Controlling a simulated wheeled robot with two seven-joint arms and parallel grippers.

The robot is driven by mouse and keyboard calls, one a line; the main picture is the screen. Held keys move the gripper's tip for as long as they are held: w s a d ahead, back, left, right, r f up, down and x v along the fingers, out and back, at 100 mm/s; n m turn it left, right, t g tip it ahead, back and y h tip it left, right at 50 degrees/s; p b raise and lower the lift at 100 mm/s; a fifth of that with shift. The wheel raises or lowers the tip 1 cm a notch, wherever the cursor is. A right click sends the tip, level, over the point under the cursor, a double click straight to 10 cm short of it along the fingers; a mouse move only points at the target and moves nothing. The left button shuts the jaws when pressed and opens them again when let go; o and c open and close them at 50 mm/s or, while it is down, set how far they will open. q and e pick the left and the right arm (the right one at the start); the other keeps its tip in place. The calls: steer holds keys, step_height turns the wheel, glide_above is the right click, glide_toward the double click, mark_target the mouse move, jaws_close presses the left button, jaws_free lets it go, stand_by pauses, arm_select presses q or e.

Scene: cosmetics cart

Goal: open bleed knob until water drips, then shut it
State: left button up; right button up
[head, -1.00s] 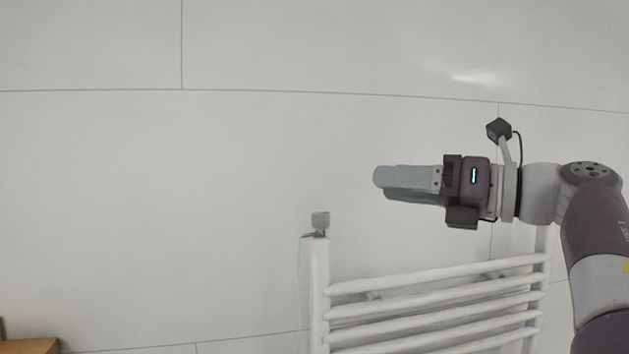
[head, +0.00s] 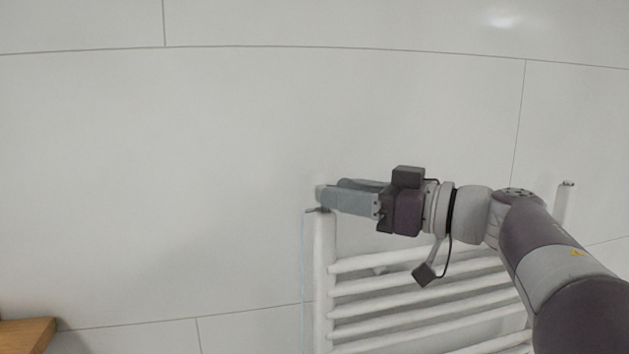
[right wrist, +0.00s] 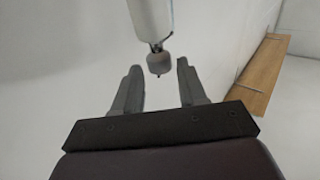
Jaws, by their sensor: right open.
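The white towel radiator (head: 321,270) stands against the wall. At its left post's top is the bleed knob, small and grey; it shows clearly in the right wrist view (right wrist: 159,63). There it sits between my right gripper's fingertips, with a gap on both sides. In the head view my right gripper (head: 331,192) is at the post top, open, and its fingers hide most of the knob. A small spout (head: 314,210) sticks out left below the fingers. A thin pale-blue line runs down beside the post; I cannot tell whether it is water. My left gripper is out of view.
A wooden surface (head: 26,334) is at the lower left; it also shows in the right wrist view (right wrist: 262,75). The radiator's right post (head: 564,204) rises behind my right arm. The tiled wall is close behind, and the space left of the post is clear.

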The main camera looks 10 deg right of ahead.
mark_target(315, 209)
steer(key=shift+p+x, duration=0.4)
steer(key=shift+x, duration=2.35)
steer(key=c, duration=0.7)
